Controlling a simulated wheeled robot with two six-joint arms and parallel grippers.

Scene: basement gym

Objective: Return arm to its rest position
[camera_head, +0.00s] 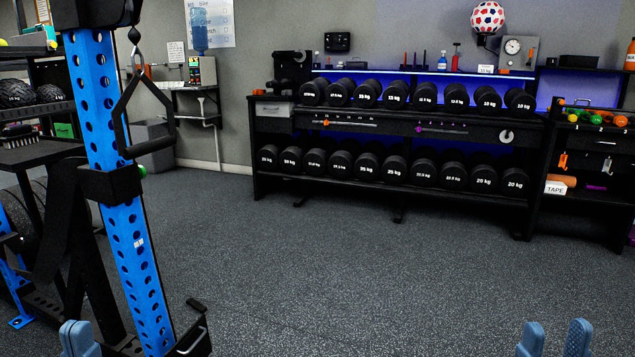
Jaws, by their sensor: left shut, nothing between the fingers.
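My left gripper (77,338) shows at the bottom left edge, its blue-grey fingertips close together, shut and empty. It is in front of the foot of the blue rack post (112,180). My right gripper (554,338) shows at the bottom right edge. Its two fingertips stand apart with bare floor between them, so it is open and empty. Only the fingertips of both grippers are in view; the arms are hidden below the frame.
A blue perforated post with a hanging black handle (145,100) stands at the left. A dumbbell rack (390,194) with several dumbbells is along the back wall. A tool shelf (592,212) stands at the right. The grey speckled floor (350,270) in the middle is clear.

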